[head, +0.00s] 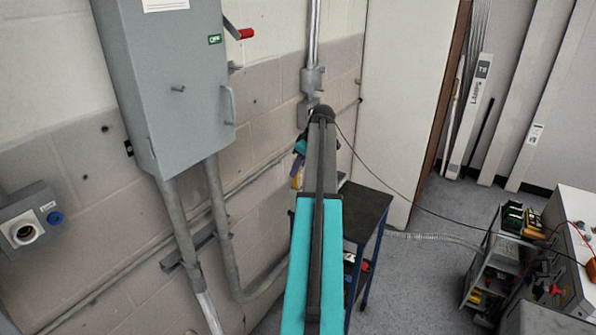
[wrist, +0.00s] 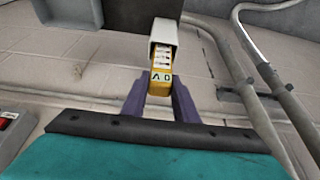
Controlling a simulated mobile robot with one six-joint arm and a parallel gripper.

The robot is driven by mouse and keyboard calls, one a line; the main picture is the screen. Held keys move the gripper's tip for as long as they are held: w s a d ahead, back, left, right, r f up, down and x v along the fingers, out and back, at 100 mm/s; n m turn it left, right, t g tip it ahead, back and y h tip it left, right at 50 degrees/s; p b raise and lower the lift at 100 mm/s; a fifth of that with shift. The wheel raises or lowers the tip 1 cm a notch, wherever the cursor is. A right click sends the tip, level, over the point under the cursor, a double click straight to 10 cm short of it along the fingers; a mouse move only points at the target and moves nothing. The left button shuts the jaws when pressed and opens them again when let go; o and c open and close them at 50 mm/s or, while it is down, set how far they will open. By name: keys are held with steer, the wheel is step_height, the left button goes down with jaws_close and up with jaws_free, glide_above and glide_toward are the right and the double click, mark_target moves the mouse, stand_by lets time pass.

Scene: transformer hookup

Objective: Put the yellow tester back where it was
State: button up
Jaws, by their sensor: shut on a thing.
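The yellow tester (wrist: 161,68) is between the two purple fingers of my gripper (wrist: 158,92) in the wrist view. The gripper is shut on it. The tester's face shows a pale green display and small labels. A light grey box-like piece (wrist: 164,30) covers its far end; I cannot tell whether it is part of the tester or a separate holder. In the head view my gripper (head: 297,164) is partly hidden behind my arm, in front of the wall. Only a small bit of yellow (head: 297,178) shows below it.
A dark-topped cart (head: 362,212) stands beyond my arm. A loaded grey trolley (head: 497,262) is at right. Open floor (head: 420,265) lies between them.

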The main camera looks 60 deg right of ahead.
steer(key=shift+f, duration=0.9)
steer(key=o, duration=1.1)
steer(key=shift+c, duration=0.2)
steer(key=shift+r, duration=0.2)
steer(key=b+v, duration=0.3)
steer(key=v, duration=0.9)
steer(key=shift+s+f, duration=0.1)
